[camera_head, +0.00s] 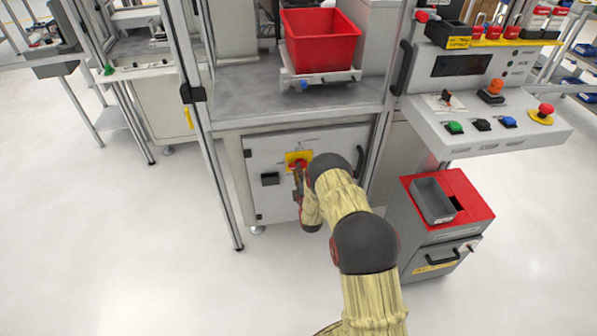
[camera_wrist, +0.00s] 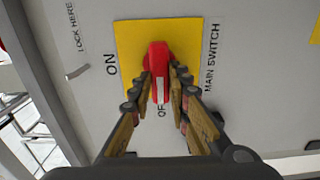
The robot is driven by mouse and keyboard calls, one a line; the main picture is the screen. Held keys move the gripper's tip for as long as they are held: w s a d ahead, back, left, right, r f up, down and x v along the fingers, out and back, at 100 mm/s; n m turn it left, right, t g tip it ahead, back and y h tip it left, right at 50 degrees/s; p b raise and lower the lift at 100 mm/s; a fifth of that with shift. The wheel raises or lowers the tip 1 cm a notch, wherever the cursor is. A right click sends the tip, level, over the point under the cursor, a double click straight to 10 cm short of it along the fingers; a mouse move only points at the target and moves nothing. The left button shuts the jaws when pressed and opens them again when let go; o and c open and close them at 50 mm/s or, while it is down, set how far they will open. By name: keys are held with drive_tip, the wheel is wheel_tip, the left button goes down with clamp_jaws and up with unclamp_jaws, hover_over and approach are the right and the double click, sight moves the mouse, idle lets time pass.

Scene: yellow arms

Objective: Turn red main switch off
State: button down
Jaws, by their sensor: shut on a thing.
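The red main switch (camera_wrist: 158,58) is a rotary handle on a yellow plate (camera_wrist: 131,42), on a grey cabinet door. In the wrist view its white-marked end points down toward lettering that reads "OF", the rest hidden by my finger. The word "ON" stands to the left of the plate and "MAIN SWITCH" to the right. My gripper (camera_wrist: 161,85) has a finger on each side of the handle and is shut on it. In the head view the yellow plate (camera_head: 292,156) shows at the upper middle of the door, with my gripper (camera_head: 298,172) against the switch and partly covering it.
A red bin (camera_head: 320,42) stands on the shelf above. At right are a control panel (camera_head: 480,118) and a red-topped grey cabinet (camera_head: 478,205). The floor at left is clear.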

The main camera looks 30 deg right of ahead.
drive_tip(key=shift+a, duration=0.1)
idle(0.3)
drive_tip(key=c, duration=1.7)
unclamp_jaws()
drive_tip(key=v, duration=1.2)
